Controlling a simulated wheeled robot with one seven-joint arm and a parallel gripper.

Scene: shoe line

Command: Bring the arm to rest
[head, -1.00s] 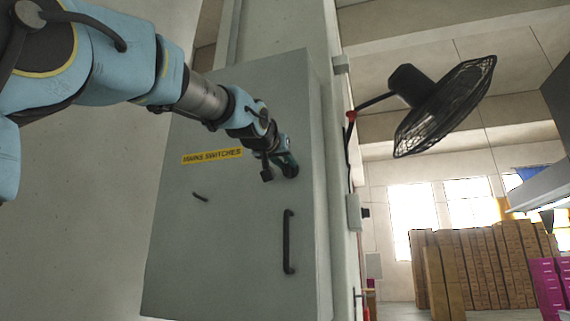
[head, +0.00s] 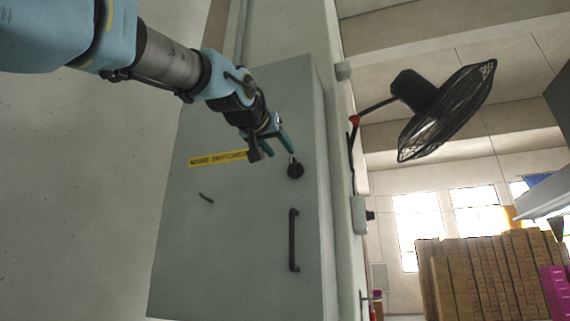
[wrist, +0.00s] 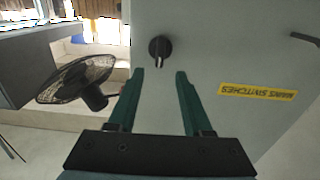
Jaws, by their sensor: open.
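My gripper (head: 279,145) is open and empty in front of the grey switch cabinet (head: 240,285). In the wrist view its two green fingers (wrist: 160,72) stand apart, with nothing between their tips. The black rotary knob (head: 295,170) on the cabinet door is just below and right of the fingers in the head view. In the wrist view the knob (wrist: 160,48) shows beyond the fingertips, apart from them, with its pale mark pointing along the gap.
The cabinet carries a yellow label (head: 218,158), a black vertical handle (head: 293,240) and a small dark lever (head: 206,198). A black fan (head: 445,110) juts from the wall at the right. Brown cartons (head: 485,280) stand far back.

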